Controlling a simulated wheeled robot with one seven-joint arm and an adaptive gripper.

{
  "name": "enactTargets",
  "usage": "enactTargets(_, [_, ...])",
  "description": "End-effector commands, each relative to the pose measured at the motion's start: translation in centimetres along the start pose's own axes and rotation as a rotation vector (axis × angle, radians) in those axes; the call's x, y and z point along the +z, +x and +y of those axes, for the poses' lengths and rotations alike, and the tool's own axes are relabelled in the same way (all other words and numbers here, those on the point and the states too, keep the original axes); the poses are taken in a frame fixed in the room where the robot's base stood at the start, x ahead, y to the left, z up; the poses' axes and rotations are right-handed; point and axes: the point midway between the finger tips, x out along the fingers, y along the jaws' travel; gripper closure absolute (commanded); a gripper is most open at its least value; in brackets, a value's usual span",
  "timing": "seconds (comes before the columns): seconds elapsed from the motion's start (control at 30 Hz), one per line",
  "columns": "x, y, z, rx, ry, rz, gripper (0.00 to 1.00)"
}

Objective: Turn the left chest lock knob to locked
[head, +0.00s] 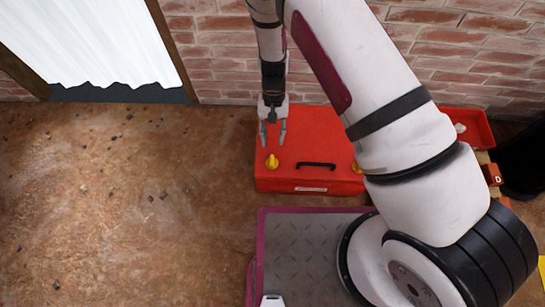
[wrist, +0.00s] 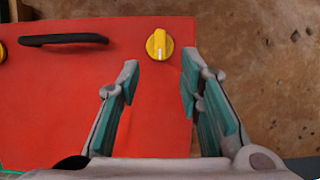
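The red chest (head: 300,130) stands on the floor against the brick wall. Its left lock knob (head: 271,161) is yellow and sits near the chest's left front corner. In the wrist view this knob (wrist: 159,45) shows a white mark on its lower part, towards my fingers. My gripper (head: 273,133) is open and empty, above the lid and behind the knob as the head camera sees it. In the wrist view the gripper (wrist: 161,72) has its fingertips spread, with the knob just beyond the gap between them. No contact shows.
A black handle (head: 316,165) lies between the left knob and a second yellow knob (head: 356,167), partly hidden by my arm. A red open box (head: 473,127) stands at the right. The brown floor (head: 130,200) left of the chest holds only small debris.

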Motion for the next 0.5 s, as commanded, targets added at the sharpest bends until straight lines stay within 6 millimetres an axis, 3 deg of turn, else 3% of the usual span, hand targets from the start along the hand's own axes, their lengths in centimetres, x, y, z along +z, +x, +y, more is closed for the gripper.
enactTargets(0.03, [0.0, 1.4, 0.1, 0.002, 0.000, -0.003, 0.67])
enactTargets(0.2, [0.0, 4.7, 0.0, 0.001, 0.000, -0.001, 0.67])
enactTargets(0.5, [0.0, 8.5, 0.0, 0.000, 0.001, -0.001, 0.67])
